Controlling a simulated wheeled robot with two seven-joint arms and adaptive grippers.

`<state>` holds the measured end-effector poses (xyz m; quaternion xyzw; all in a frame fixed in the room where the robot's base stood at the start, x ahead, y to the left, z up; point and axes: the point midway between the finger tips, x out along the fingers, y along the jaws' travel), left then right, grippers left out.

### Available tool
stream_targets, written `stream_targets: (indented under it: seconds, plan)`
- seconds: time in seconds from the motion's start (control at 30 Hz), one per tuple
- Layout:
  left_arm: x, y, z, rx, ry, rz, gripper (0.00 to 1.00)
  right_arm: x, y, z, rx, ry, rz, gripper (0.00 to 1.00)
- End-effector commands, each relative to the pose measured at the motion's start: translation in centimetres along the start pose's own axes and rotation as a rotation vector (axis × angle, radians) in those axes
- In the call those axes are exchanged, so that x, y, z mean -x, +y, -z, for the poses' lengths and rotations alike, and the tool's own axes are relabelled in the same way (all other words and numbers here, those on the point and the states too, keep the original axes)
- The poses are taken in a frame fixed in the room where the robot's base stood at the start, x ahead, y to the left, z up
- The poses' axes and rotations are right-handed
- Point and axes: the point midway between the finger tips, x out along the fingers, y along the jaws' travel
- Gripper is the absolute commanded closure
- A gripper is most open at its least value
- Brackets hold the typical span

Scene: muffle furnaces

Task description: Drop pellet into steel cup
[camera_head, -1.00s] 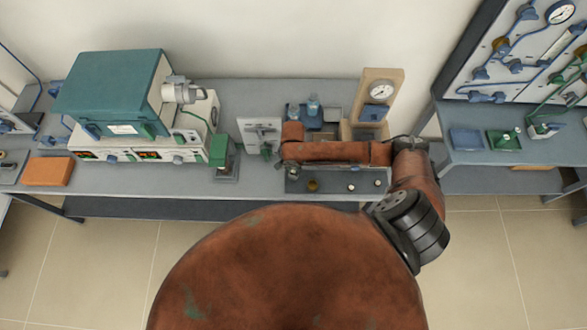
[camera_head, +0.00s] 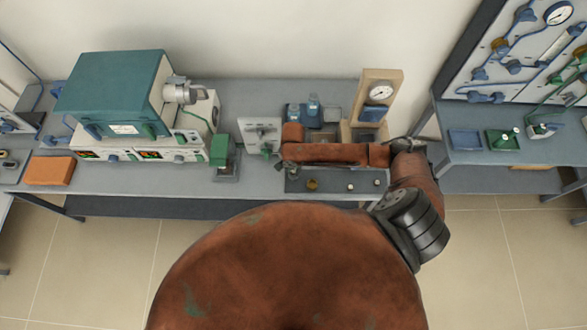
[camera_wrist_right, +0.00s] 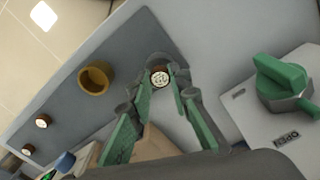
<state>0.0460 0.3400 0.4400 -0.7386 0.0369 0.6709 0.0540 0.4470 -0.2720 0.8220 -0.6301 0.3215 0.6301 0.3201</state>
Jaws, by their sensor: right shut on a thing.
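In the right wrist view, the green fingers of my right gripper (camera_wrist_right: 162,86) are shut on a small round pellet (camera_wrist_right: 159,76) with a pale, marked top. A grey rounded rim, seemingly the steel cup (camera_wrist_right: 158,59), shows just behind the pellet. The pellet is over or at its mouth; I cannot tell how deep. In the head view my right arm reaches left over the bench and hides most of the gripper. A brass-coloured cup (camera_wrist_right: 95,77) stands beside it, also visible in the head view (camera_head: 312,184). My left gripper is not in view.
Two more pellets (camera_wrist_right: 42,121) (camera_wrist_right: 28,150) sit on the dark tray (camera_head: 331,187). A panel with a green handle (camera_wrist_right: 281,79) stands close on the right in the wrist view. A teal furnace (camera_head: 112,90) and a wooden gauge stand (camera_head: 380,95) are on the bench.

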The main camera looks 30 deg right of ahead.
Motion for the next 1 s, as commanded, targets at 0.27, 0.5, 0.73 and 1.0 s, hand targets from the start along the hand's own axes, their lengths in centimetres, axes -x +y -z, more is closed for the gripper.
stream_targets:
  seconds: [0.27, 0.5, 0.73, 1.0]
  plan:
    - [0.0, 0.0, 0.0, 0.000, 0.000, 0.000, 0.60, 0.0, 0.0, 0.0, 0.000, 0.000, 0.000, 0.75]
    - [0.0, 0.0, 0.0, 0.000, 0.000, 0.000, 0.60, 0.0, 0.0, 0.0, 0.000, 0.000, 0.000, 0.62]
    - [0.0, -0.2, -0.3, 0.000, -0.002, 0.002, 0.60, 0.1, 0.0, 0.0, 0.000, 0.000, 0.000, 0.62]
    - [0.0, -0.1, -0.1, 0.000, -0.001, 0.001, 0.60, 3.6, -0.1, 0.1, 0.002, 0.002, 0.003, 0.62]
